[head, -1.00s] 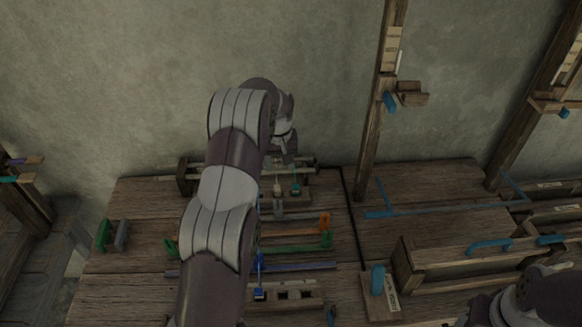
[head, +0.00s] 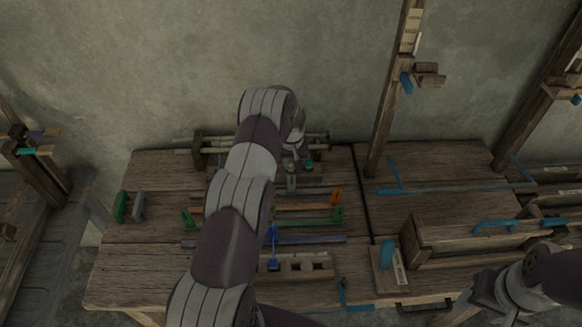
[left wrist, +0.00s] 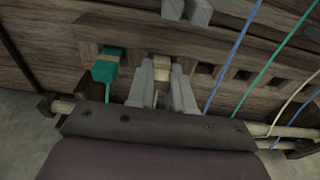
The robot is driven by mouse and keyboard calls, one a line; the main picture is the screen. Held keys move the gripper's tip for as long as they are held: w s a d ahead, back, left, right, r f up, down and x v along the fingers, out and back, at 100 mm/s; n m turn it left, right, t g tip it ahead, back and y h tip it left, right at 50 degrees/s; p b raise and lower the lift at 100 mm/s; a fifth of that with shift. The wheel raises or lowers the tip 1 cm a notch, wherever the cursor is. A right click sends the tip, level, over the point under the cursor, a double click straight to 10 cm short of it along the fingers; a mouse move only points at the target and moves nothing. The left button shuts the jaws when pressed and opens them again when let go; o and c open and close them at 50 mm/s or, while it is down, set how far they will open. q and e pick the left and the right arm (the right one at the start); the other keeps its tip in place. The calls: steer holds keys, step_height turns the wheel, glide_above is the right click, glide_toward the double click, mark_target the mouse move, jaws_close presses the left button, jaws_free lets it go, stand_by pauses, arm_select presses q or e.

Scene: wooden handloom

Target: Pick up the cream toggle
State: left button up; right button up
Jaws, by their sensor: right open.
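The cream toggle (left wrist: 161,70) shows between the two fingertips of my left gripper (left wrist: 163,82) in the left wrist view. The fingers flank it closely; I cannot tell whether they press on it. In the head view my left gripper (head: 296,158) is low over the back of the loom table, and the cream toggle is hidden there behind my arm and gripper. A teal toggle (left wrist: 105,68) stands to the left in the left wrist view, and also shows in the head view (head: 309,166). My right gripper (head: 474,298) is open at the lower right, away from the toggles.
A grey toggle (head: 291,183) sits just in front. Green (head: 312,222) and blue (head: 310,240) bars lie nearer, before a slotted wooden block (head: 310,265). Wooden posts (head: 396,90) and a blue-handled box (head: 460,238) stand to the right. Cords (left wrist: 232,55) run beside the left gripper.

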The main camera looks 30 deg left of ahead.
mark_target(291, 162)
arm_select(q)
jaws_close()
step_height(291, 162, up, 4)
steer(key=shift+r+b, duration=0.1)
steer(key=shift+b, duration=0.65)
steer(key=w+d+r+b, duration=0.2)
steer(key=d+r, duration=0.5)
steer(key=d, duration=0.4)
steer(key=shift+w, duration=0.55)
steer(key=shift+d, duration=0.1)
